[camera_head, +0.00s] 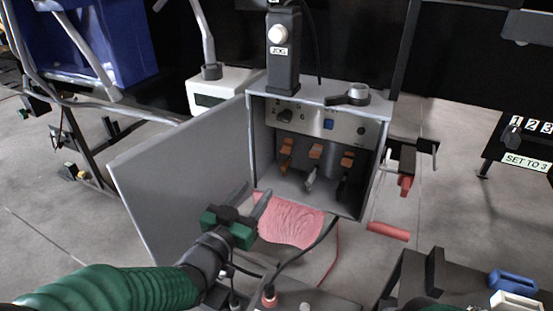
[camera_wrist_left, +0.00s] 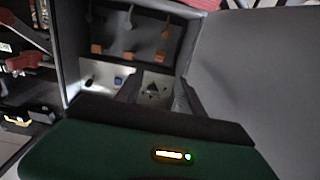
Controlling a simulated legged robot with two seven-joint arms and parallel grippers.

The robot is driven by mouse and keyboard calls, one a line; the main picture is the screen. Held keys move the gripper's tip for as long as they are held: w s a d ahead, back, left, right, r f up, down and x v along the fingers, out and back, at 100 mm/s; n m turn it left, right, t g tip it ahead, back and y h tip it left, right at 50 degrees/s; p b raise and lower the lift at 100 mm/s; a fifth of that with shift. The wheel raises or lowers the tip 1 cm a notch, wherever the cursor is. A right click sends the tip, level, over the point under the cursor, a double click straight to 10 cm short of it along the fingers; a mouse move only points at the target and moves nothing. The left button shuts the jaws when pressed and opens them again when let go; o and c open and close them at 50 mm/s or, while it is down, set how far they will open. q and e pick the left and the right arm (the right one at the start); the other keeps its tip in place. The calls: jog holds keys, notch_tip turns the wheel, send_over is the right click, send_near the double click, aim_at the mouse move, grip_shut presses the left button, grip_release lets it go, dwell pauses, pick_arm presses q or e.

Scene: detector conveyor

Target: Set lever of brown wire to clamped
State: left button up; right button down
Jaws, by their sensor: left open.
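The open grey cabinet (camera_head: 258,150) holds a row of orange levers. The left orange lever (camera_head: 287,146) sits over a brown wire (camera_head: 283,168). The middle lever (camera_head: 316,151) is over a grey wire, and the right lever (camera_head: 347,160) over a black one. In the left wrist view, which is turned over, the brown wire's lever (camera_wrist_left: 160,57) is on the right. I cannot tell this lever's exact setting. My left gripper (camera_head: 255,203) is open and empty in front of the cabinet opening, apart from the levers; its fingers show in the wrist view (camera_wrist_left: 158,90).
The cabinet door (camera_head: 175,175) stands open on the left, close to my left gripper. A panel with a knob (camera_head: 285,115) and a blue button (camera_head: 328,124) is above the levers. A pink cloth (camera_head: 290,222) lies below the opening. A JOG post (camera_head: 282,60) stands on top.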

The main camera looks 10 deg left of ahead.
pick_arm(q)
jog(key=b, duration=0.5)
send_near(287, 146)
jog(key=w, duration=0.1)
jog(key=w+d+f, duration=0.1)
jog(key=w, duration=0.3)
jog(key=shift+d+f, duration=0.25)
jog(key=shift+d, duration=0.05)
jog(key=shift+w+d+r, duration=0.1)
jog(key=shift+w+r, duration=0.05)
jog(key=shift+w, duration=0.25)
grip_shut()
